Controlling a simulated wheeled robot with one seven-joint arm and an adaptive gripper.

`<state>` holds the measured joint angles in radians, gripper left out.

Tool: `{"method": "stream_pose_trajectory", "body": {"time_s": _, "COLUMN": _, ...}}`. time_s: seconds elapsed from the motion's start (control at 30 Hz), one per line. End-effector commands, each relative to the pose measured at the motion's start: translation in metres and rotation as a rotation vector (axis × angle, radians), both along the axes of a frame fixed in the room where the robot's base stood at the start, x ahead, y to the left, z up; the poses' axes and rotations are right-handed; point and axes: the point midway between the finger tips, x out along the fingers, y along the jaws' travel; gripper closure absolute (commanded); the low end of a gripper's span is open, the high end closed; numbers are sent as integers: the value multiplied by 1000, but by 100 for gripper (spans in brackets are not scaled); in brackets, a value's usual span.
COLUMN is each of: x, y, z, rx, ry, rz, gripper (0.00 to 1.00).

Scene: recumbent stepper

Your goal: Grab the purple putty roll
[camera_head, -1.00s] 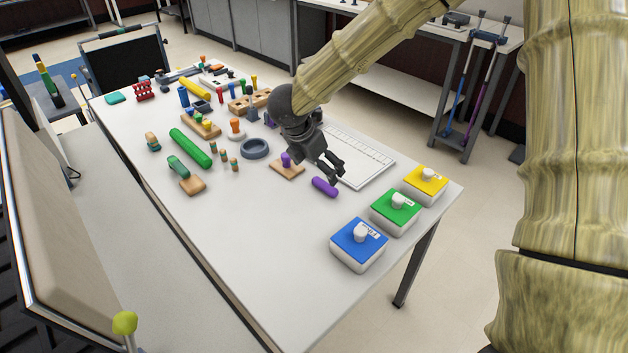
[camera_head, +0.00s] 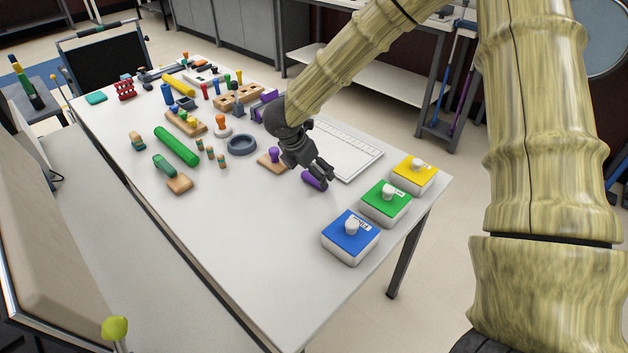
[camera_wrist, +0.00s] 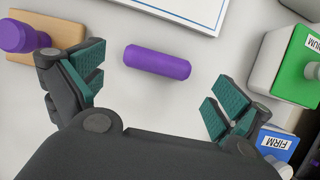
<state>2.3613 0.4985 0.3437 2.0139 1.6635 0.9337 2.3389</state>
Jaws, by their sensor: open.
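The purple putty roll (camera_head: 314,180) lies on the white table, near the front of the white board. In the wrist view the purple putty roll (camera_wrist: 157,63) lies a little beyond the fingertips and between their lines, tilted slightly down to the right. My gripper (camera_head: 318,172) is open and empty, low over the table right by the roll, partly covering it in the head view. In the wrist view my gripper (camera_wrist: 158,95) has its teal finger pads wide apart, with bare table between them. I cannot tell its exact height above the table.
A wooden block with a purple knob (camera_wrist: 25,38) stands just left of the gripper. Boxes with green (camera_head: 386,200), blue (camera_head: 351,233) and yellow (camera_head: 414,172) lids stand to the right. The white board (camera_head: 345,150) lies behind. The table's front middle is clear.

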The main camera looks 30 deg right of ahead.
Motion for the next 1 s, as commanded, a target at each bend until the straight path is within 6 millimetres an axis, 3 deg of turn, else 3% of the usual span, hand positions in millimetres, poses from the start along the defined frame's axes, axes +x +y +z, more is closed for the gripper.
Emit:
{"method": "stream_pose_trajectory", "body": {"time_s": 0.23, "x": 6, "y": -11, "z": -29, "rx": 0, "ry": 3, "rz": -1, "gripper": 0}}
{"method": "stream_pose_trajectory", "body": {"time_s": 0.53, "x": 7, "y": -13, "z": -33, "rx": 0, "ry": 1, "rz": 0, "gripper": 0}}
{"method": "stream_pose_trajectory", "body": {"time_s": 0.77, "x": 7, "y": -13, "z": -33, "rx": 1, "ry": 1, "rz": 0, "gripper": 42}}
{"method": "stream_pose_trajectory", "body": {"time_s": 1.0, "x": 7, "y": -13, "z": -33, "rx": 0, "ry": 2, "rz": -1, "gripper": 44}}
